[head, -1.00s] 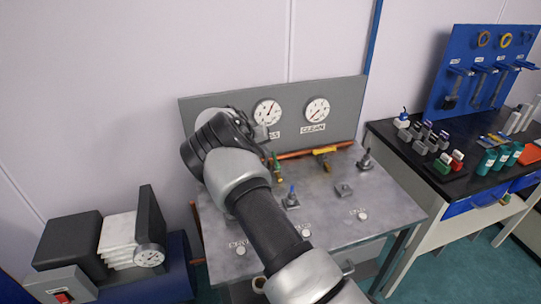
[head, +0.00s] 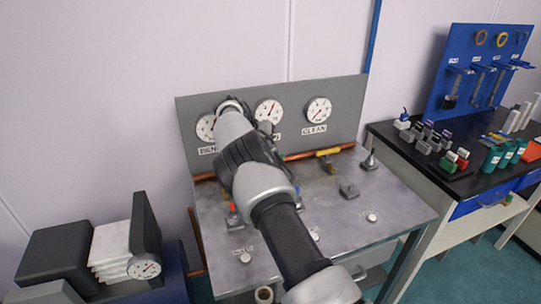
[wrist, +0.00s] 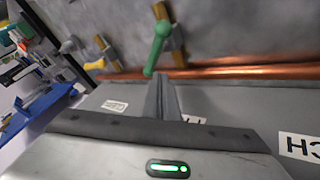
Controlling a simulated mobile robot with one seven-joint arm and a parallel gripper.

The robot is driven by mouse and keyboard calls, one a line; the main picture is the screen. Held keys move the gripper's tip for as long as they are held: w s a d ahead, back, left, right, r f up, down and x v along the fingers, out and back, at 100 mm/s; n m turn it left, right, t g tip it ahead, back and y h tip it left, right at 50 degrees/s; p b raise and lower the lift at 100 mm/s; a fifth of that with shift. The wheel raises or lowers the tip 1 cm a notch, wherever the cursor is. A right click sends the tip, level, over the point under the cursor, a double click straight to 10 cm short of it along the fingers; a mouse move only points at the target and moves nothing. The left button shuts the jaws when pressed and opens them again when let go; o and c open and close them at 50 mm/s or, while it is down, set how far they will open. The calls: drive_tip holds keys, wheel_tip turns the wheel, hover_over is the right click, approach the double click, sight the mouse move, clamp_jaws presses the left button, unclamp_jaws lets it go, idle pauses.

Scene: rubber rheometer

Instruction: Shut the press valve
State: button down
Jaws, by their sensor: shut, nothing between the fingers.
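The green-handled valve (wrist: 157,48) sits on the copper pipe (wrist: 225,71) in the wrist view, below the middle gauge's label, which is partly hidden. Its handle points across the pipe, towards my fingers. My gripper (wrist: 163,78) is shut and empty, its tips close to the handle's end; I cannot tell whether they touch. In the head view my arm hides the green valve and the fingers. A yellow-handled valve (head: 326,153) is on the same pipe to the right, and it also shows in the wrist view (wrist: 94,65).
The grey gauge panel (head: 345,103) stands behind the pipe with three gauges. A black table (head: 420,170) with bottles is at right.

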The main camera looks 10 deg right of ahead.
drive_tip(key=shift+w+d+b, duration=0.15)
drive_tip(key=shift+d+b, duration=0.3)
drive_tip(key=shift+d, duration=0.65)
idle(1.1)
drive_tip(key=shift+s+f+b, duration=0.15)
drive_tip(key=shift+s+b, duration=0.15)
drive_tip(key=shift+b, duration=0.25)
drive_tip(key=shift+s+a+b, duration=0.3)
drive_tip(key=shift+s+b, duration=0.05)
drive_tip(key=shift+s, duration=0.15)
drive_tip(key=p+v, duration=0.1)
drive_tip(key=v, duration=1.6)
drive_tip(key=shift+r, duration=0.3)
drive_tip(key=shift+a, duration=0.2)
